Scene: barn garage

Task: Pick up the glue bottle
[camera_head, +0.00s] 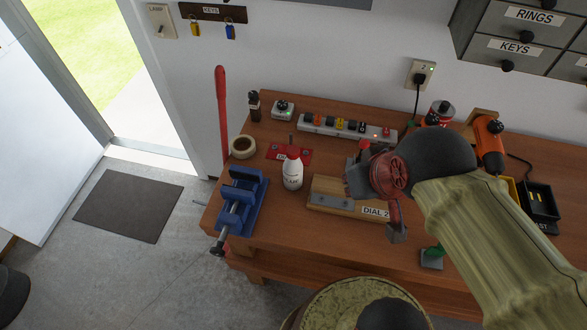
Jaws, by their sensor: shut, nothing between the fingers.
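My gripper (377,207), with red and dark grey parts, is to the right of the bottle, over the right end of the block. It is apart from the bottle, shut and holding nothing. My arm covers the right part of the bench.
The blue vise (240,203), tape roll (242,147) and red plate (275,153) stand near the bottle. The DIAL 2 block (330,190) lies between bottle and gripper. A power strip (345,128) and orange drill (490,145) are farther back.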

